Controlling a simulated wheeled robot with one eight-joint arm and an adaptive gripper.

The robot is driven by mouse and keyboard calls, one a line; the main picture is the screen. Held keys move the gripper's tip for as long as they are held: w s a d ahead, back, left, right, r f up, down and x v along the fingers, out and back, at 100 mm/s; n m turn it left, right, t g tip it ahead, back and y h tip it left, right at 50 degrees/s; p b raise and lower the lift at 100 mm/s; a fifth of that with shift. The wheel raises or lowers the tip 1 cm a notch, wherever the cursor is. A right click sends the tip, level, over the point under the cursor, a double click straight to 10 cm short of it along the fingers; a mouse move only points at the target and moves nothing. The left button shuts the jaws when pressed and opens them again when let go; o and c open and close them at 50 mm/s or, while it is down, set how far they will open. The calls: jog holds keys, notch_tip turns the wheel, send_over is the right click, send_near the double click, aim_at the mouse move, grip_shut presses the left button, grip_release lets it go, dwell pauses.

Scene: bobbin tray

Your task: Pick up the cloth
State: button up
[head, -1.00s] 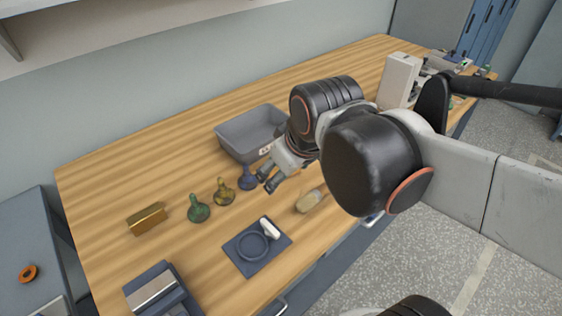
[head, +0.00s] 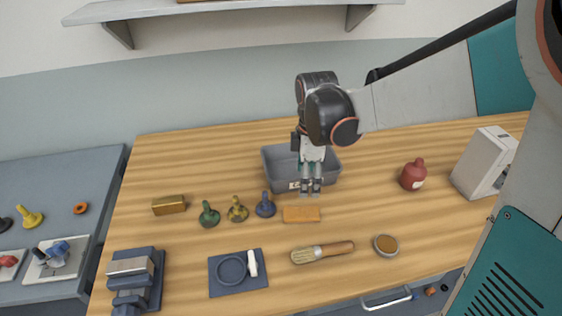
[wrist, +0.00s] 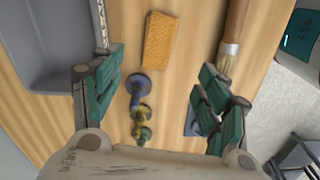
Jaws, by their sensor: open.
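The cloth (head: 301,214) appears as a flat orange rectangle on the wooden table, in front of the grey bin. In the wrist view the orange cloth (wrist: 160,40) has a woven-looking surface and lies beyond the fingertips, between their lines. My gripper (head: 311,190) points down near the bin's front edge, just behind the cloth in the head view. In the wrist view my gripper (wrist: 162,75) has its two green-padded fingers spread wide with nothing between them.
The grey bin (head: 331,180) is behind the cloth. Blue (head: 265,206), yellow (head: 237,210) and green (head: 209,215) knobbed pieces stand left of it. A brush (head: 323,252) and a small round tin (head: 386,245) lie in front. A red bottle (head: 412,175) stands right.

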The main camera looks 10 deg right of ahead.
jog(key=b, duration=0.3)
send_over(306, 211)
jog(key=f, duration=0.8)
jog(key=shift+a+f, duration=0.2)
jog(key=shift+f, duration=0.2)
jog(key=shift+w+d+f+b, duration=0.15)
jog(key=shift+f+b, duration=0.5)
jog(key=shift+f, duration=0.7)
jog(key=shift+s+d+f+b, duration=0.1)
jog(key=shift+f+b, duration=0.5)
jog(key=shift+f, duration=0.75)
jog(key=shift+r, duration=0.1)
jog(key=c, duration=1.1)
jog(key=shift+r, duration=0.1)
notch_tip(306, 211, up, 20)
jog(key=p, duration=0.6)
jog(key=shift+p, duration=0.4)
jog(key=shift+o, duration=0.4)
